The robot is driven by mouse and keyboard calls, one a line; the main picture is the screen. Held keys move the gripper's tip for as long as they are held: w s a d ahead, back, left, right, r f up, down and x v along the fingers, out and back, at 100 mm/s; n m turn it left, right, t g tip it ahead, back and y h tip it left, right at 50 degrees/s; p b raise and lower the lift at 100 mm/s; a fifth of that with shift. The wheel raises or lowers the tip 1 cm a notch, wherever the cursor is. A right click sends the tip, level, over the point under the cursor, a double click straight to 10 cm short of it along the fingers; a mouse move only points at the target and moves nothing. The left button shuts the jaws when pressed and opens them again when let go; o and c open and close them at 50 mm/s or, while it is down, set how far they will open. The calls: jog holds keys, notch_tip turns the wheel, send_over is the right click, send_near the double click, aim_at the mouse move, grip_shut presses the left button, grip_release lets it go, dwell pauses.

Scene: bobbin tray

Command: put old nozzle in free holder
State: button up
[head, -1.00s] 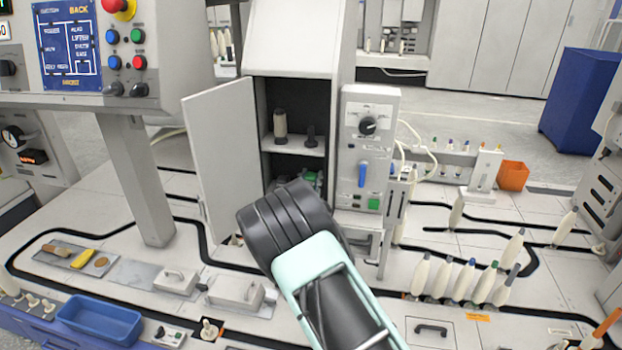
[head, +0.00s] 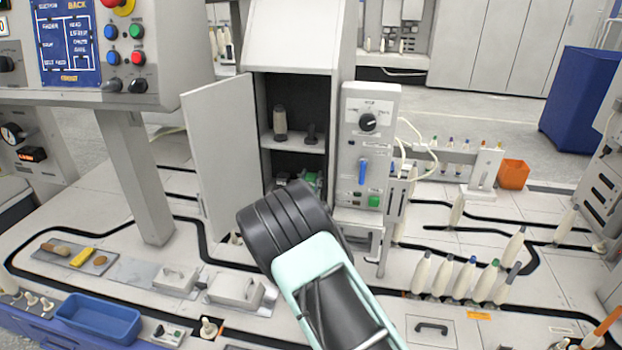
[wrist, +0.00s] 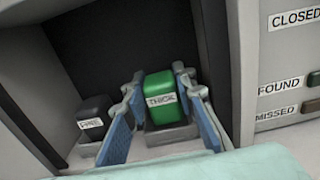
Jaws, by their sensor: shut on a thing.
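The green nozzle block (wrist: 162,98), labelled THICK, is in the lower compartment of the open cabinet. In the wrist view it appears to sit on a grey holder (wrist: 172,136). My gripper (wrist: 160,108) has its blue fingers on both sides of it and is shut on it. A black nozzle block (wrist: 93,120) with a label, seemingly FINE, sits on another grey holder (wrist: 84,150) to the left. In the head view my wrist hides much of the compartment, and only a bit of the green block (head: 313,178) shows. No empty holder shows in the wrist view.
The cabinet door (head: 222,155) stands open at left. A shelf (head: 292,144) above the compartment carries a bobbin (head: 280,123) and a dark peg (head: 311,135). A control box (head: 367,145) adjoins the cabinet at right. Pale bobbins (head: 445,278) stand front right.

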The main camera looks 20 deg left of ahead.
jog(key=shift+f, duration=0.4)
jog(key=o, duration=1.2)
